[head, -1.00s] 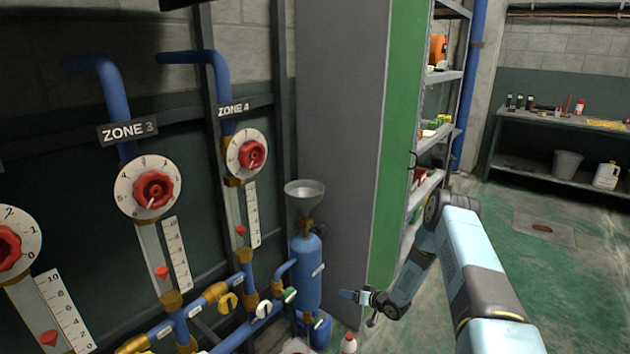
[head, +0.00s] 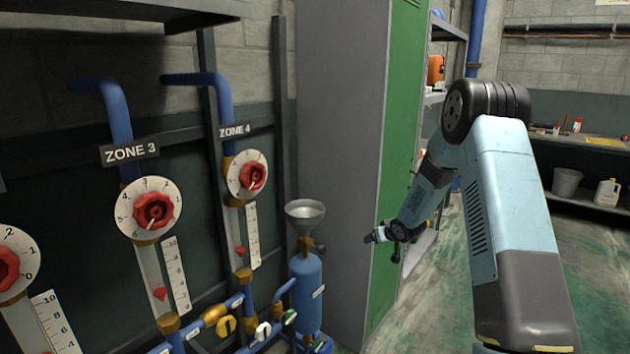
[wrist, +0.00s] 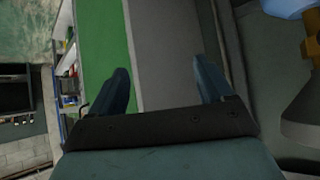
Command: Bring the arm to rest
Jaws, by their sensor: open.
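My arm rises at the right of the head view and bends at a dark elbow joint. My gripper (head: 380,238) hangs in front of the green and grey cabinet (head: 340,150), pointing left. In the wrist view my gripper (wrist: 165,85) shows two dark blue fingers spread wide apart with nothing between them. The cabinet's green side (wrist: 103,45) and grey side (wrist: 165,50) lie beyond the fingers. In the head view the gripper is small, and I cannot tell its exact distance from the cabinet.
A blue cylinder (head: 306,290) with a grey funnel (head: 305,212) above it stands left of my gripper. Red dials for zone 3 (head: 152,210) and zone 4 (head: 252,175) are on the left wall. Shelves stand behind my arm. A bench with a bucket (head: 567,183) is at the right.

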